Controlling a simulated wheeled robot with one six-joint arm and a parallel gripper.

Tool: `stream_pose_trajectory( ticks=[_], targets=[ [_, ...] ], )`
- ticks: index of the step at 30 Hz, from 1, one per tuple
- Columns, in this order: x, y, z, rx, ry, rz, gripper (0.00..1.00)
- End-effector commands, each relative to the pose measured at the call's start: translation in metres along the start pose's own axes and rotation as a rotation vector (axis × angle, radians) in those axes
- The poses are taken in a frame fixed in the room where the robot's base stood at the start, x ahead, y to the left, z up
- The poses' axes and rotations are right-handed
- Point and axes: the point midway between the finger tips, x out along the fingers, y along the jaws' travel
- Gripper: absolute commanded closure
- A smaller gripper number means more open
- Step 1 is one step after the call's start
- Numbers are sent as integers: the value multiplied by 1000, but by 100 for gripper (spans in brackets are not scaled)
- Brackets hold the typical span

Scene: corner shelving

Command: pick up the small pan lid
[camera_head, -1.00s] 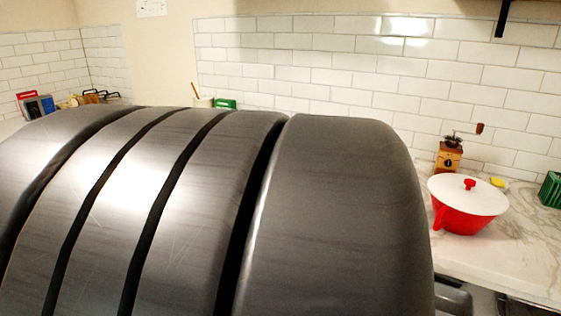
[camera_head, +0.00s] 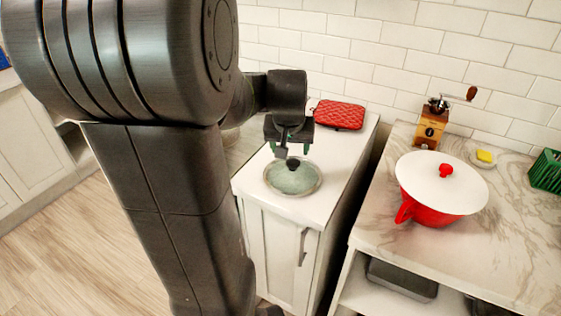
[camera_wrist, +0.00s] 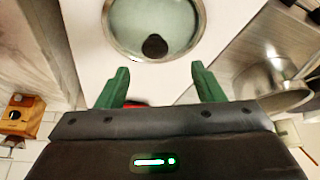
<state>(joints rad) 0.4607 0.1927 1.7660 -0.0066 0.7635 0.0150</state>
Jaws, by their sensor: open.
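The small pan lid (camera_head: 300,184) is a round, pale glass lid with a metal rim and a dark knob. It lies flat on the white top of a narrow cabinet. In the wrist view the lid (camera_wrist: 180,22) is at the top centre, partly cut off by the frame edge, with its knob facing me. My gripper (camera_head: 289,149) is over the cabinet top, close to the knob in the head view. In the wrist view my gripper (camera_wrist: 160,74) has its green fingers spread, with nothing between them, and the knob lies just beyond the fingertips.
A red quilted pad (camera_head: 339,114) lies behind the lid. On the marble counter to the right, past a gap, stand a red pot with white lid (camera_head: 440,183), a coffee grinder (camera_head: 431,128) and a green basket (camera_head: 546,171). A metal pan (camera_wrist: 272,82) shows in the wrist view.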

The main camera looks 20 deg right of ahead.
Motion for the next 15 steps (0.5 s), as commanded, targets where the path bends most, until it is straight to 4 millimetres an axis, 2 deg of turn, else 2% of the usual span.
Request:
stream_pose_trajectory(
  ticks=[3,11,15],
  targets=[
    [14,0,1,0,-2,0,38],
    [30,3,1,1,-2,0,38],
    [48,7,1,1,-3,0,38]
  ],
)
